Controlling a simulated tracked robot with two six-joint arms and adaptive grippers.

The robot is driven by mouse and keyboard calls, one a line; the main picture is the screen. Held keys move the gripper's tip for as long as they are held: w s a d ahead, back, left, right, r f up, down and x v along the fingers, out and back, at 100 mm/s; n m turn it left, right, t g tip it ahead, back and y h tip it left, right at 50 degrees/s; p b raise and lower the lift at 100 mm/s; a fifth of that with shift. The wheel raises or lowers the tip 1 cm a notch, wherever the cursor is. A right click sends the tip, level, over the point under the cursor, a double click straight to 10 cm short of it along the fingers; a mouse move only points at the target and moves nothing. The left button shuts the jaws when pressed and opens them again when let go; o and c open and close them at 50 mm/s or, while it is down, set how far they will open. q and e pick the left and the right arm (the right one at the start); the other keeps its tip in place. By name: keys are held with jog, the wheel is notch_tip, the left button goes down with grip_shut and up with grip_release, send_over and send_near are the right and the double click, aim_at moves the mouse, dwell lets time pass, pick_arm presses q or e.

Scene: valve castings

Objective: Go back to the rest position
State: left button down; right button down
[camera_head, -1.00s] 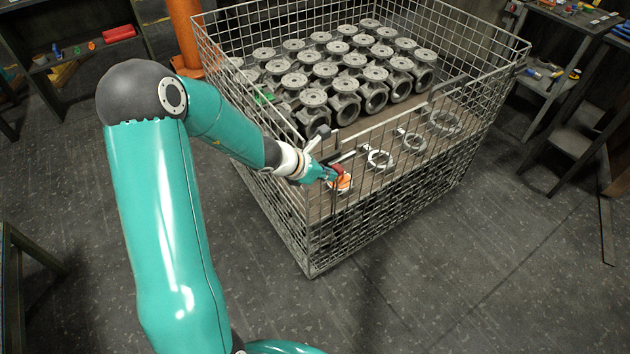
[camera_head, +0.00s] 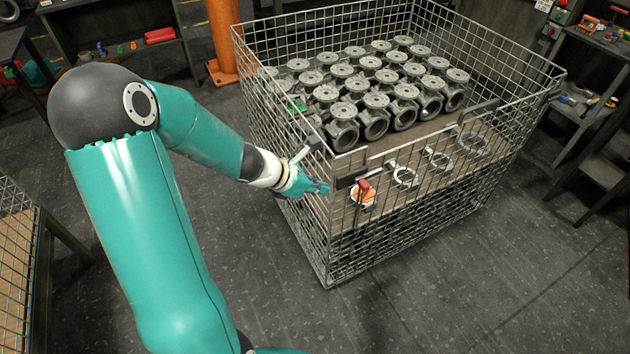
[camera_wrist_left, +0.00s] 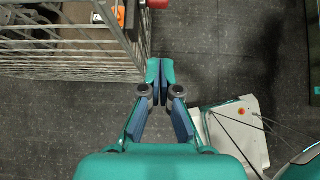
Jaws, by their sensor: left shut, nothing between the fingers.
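My left gripper (camera_head: 318,188) is just outside the left front side of the wire mesh crate (camera_head: 327,250). In the left wrist view its fingers (camera_wrist_left: 160,72) are together, with nothing between them, above the dark floor. The crate's corner (camera_wrist_left: 135,62) is close by at the upper left of that view. An orange and white part with a red handle (camera_head: 363,192) is at the crate's front, apart from the gripper. My right gripper is not in view.
Rows of grey valve castings (camera_head: 375,102) fill the back of the crate. Shelves (camera_head: 590,75) stand at the right. The floor in front is clear.

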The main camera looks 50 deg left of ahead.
pick_arm(q)
jog(key=shift+v, duration=0.8)
jog(key=shift+d, duration=0.1)
